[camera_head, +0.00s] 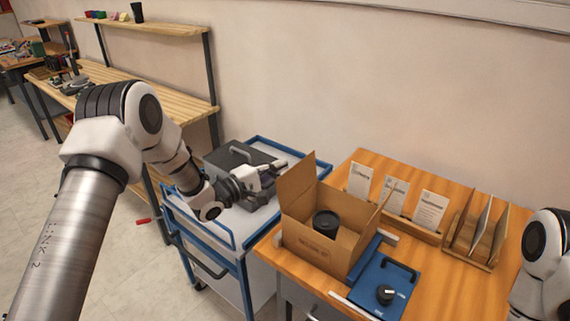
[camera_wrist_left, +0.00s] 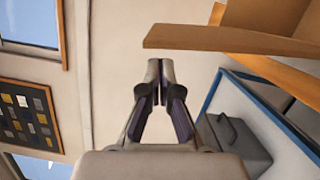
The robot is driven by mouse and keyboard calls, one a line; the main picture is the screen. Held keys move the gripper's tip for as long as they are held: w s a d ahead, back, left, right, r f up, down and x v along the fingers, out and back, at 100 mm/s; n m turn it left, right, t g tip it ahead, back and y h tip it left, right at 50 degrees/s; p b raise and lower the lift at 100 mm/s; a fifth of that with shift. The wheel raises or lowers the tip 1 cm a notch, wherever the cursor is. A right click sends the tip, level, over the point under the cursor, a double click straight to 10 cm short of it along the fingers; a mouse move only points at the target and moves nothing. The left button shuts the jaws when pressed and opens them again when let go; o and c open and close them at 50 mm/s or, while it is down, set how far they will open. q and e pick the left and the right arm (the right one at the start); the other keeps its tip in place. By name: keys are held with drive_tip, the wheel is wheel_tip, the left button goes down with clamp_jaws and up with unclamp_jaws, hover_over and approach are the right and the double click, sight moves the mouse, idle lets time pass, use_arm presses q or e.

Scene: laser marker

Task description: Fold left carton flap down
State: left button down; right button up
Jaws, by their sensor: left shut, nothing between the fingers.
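The open brown carton (camera_head: 312,247) stands on the wooden table with a black round object (camera_head: 326,222) inside. Its left flap (camera_head: 297,186) stands up on the left side. Another flap (camera_head: 376,212) sticks up on the right. My left gripper (camera_head: 278,165) is shut and empty, to the left of the left flap, over the cart; I cannot tell the exact gap. In the left wrist view my gripper's fingertips (camera_wrist_left: 160,72) meet, and a brown carton panel (camera_wrist_left: 225,38) shows beyond them to the right. My right arm is at the right edge; its gripper is out of view.
A blue-framed cart (camera_head: 243,243) with a grey case (camera_head: 238,158) stands left of the wooden table (camera_head: 455,285). A blue plate (camera_head: 371,291) with a black knob lies right of the carton. Card holders and a wooden rack (camera_head: 470,250) stand behind.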

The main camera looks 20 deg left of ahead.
use_arm(q)
drive_tip(key=shift+s+d+r, duration=0.15)
drive_tip(key=shift+s+d, duration=0.15)
drive_tip(key=shift+d, duration=0.2)
drive_tip(key=shift+s+d+r, duration=0.15)
drive_tip(key=shift+s+d, duration=0.15)
drive_tip(key=shift+d, duration=0.2)
use_arm(e)
drive_tip(key=shift+s+r, duration=0.1)
drive_tip(key=shift+r, duration=0.55)
use_arm(q)
drive_tip(key=shift+w+d, duration=0.1)
